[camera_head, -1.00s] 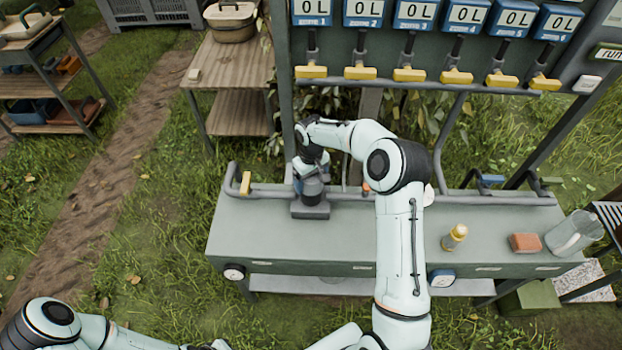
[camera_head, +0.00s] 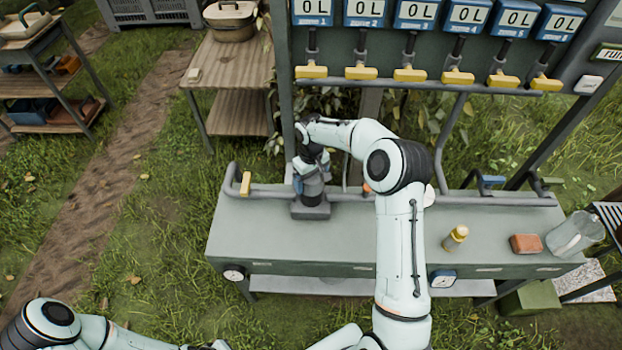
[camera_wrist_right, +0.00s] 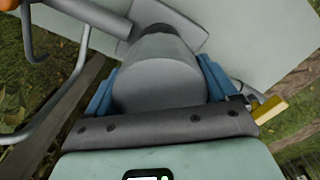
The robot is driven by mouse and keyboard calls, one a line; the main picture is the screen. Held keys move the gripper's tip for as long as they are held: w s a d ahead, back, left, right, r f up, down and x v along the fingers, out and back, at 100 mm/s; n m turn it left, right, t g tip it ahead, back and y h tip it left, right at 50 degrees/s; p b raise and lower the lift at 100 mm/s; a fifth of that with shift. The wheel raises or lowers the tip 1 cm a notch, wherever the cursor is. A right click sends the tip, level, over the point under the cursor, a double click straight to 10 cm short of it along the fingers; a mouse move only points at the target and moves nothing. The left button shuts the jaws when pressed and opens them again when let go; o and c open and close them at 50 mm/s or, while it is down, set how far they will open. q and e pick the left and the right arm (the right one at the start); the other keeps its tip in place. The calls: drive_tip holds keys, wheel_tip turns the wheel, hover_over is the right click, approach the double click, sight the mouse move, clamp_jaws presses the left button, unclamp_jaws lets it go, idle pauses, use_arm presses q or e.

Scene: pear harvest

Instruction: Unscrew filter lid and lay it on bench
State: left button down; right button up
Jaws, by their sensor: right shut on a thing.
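The dark grey filter (camera_head: 312,198) stands upright on a square base at the left end of the bench (camera_head: 345,238). My right gripper (camera_head: 311,172) is over the top of the filter and shut on its lid. In the right wrist view the round grey lid (camera_wrist_right: 160,75) sits between the blue fingers of the right gripper (camera_wrist_right: 160,88). The seam between lid and housing is not clear, so I cannot tell whether the lid is loose. The left arm shows at the lower left, but its gripper is out of view.
A yellow-topped bottle (camera_head: 455,237), a reddish-brown block (camera_head: 526,243) and a clear jug (camera_head: 574,234) stand on the right of the bench. A grey pipe (camera_head: 480,199) runs along its back with a yellow handle (camera_head: 246,183). The front middle of the bench is clear.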

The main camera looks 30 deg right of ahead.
use_arm(q)
drive_tip(key=shift+r, duration=0.1)
use_arm(e)
drive_tip(key=shift+w+r, duration=0.3)
drive_tip(key=shift+r, duration=0.35)
drive_tip(key=o, duration=0.8)
drive_tip(key=shift+s, duration=0.2)
wheel_tip(320, 180, up, 13)
use_arm(q)
drive_tip(key=s+f+b, duration=0.3)
drive_tip(key=s+f, duration=0.2)
drive_tip(key=shift+g+b, duration=0.3)
drive_tip(key=shift+b, duration=0.05)
use_arm(e)
wheel_tip(320, 180, down, 14)
drive_tip(key=m, duration=0.7)
drive_tip(key=shift+s+f, duration=0.1)
